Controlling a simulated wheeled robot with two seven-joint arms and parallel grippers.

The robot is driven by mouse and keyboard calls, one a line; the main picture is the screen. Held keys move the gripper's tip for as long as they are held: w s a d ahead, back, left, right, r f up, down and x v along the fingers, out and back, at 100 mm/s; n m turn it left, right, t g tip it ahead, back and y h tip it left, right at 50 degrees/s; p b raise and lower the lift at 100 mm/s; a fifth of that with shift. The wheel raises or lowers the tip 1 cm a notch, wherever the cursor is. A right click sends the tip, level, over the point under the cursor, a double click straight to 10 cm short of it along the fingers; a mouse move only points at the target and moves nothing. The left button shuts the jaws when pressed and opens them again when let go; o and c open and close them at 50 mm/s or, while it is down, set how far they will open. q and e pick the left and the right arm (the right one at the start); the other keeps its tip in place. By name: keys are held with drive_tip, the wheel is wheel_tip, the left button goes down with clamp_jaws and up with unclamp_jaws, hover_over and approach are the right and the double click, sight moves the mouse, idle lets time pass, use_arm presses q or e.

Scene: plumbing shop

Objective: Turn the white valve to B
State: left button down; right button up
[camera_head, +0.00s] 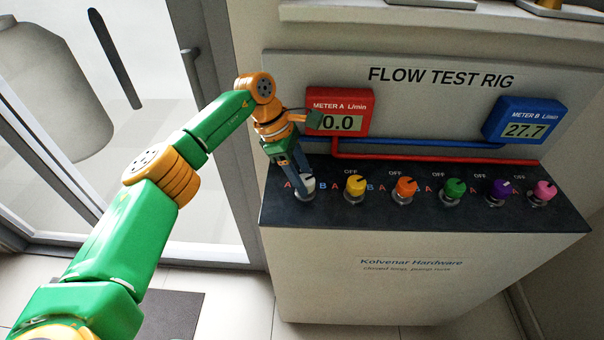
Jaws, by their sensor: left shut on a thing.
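The white valve (308,183) is the leftmost knob on the dark top of the test rig, with an A mark at its left and a B mark at its right. My left gripper (303,184) comes down on it from above and is shut on it. The fingers cover much of the knob, so I cannot tell which way its pointer faces. The red Meter A (340,106) reads 0.0 and the blue Meter B (523,121) reads 27.7. My right gripper is not in view.
To the right stand yellow (355,186), orange (405,188), green (454,189), purple (500,190) and pink (544,190) valves in a row, the yellow one close to my gripper. Red and blue pipes run along the back panel (440,100). A glass door is at the left.

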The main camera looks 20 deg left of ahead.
use_arm(q)
drive_tip(key=shift+m, duration=0.6)
drive_tip(key=shift+c, duration=1.4)
unclamp_jaws()
drive_tip(key=shift+d, duration=0.1)
drive_tip(key=v, duration=0.7)
drive_tip(key=shift+w, duration=0.1)
